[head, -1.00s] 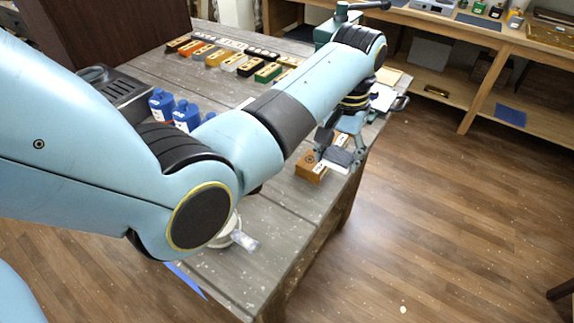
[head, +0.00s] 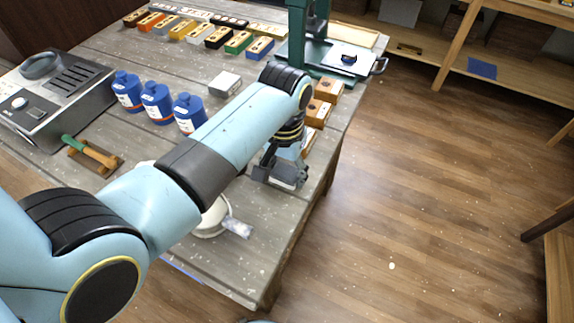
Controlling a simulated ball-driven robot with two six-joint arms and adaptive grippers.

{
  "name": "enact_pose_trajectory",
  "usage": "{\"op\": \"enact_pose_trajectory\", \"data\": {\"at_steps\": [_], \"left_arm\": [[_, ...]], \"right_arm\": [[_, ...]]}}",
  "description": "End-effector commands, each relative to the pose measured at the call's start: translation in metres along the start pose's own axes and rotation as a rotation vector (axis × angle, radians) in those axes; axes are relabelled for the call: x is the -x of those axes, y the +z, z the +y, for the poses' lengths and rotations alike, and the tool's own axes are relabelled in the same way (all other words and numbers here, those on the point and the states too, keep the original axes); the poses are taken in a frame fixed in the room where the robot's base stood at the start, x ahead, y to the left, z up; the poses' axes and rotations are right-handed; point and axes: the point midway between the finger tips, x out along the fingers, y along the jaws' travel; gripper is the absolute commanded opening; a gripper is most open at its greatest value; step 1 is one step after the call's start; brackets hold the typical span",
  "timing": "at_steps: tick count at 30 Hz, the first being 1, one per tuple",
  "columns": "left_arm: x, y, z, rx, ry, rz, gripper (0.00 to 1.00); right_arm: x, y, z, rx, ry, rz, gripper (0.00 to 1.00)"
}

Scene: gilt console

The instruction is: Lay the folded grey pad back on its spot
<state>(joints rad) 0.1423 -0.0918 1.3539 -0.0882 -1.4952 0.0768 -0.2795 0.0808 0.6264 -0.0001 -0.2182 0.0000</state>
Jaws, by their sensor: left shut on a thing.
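My left gripper (head: 277,174) reaches over the right part of the grey plank table (head: 262,262), near its right edge. It is shut on a small grey piece (head: 289,182), which looks like the folded grey pad. The fingers and wrist partly cover the pad. I cannot tell whether the pad touches the table. No marked spot for the pad stands out. My right gripper is not in view.
Wooden blocks (head: 328,90) stand just beyond the gripper, before a green press (head: 310,50). A white round dish (head: 212,218) is nearer, partly behind my arm. Blue bottles (head: 157,103), a grey machine (head: 50,95) and a pale box (head: 225,84) stand left.

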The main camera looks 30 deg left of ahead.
Motion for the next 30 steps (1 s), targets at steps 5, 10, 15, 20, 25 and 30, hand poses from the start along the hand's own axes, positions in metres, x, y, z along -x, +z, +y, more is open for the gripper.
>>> {"op": "enact_pose_trajectory", "data": {"at_steps": [5, 10, 15, 20, 25, 30], "left_arm": [[-0.004, 0.000, 0.000, 0.000, 0.000, -0.002, 0.30], [-0.004, 0.000, 0.000, 0.000, 0.000, -0.001, 0.74], [-0.004, 0.000, 0.000, 0.000, 0.000, -0.001, 0.79], [-0.002, 0.000, 0.000, 0.000, 0.000, -0.001, 0.79], [0.015, -0.001, 0.000, 0.000, 0.001, 0.002, 0.79], [0.054, -0.001, 0.001, 0.000, 0.002, 0.003, 0.79]], "right_arm": [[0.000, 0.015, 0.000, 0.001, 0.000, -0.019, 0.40], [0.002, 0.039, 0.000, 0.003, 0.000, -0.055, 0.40], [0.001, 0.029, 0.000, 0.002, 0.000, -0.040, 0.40], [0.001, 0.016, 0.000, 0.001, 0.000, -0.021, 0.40], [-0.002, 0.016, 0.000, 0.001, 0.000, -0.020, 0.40], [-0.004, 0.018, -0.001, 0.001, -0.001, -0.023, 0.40]]}}
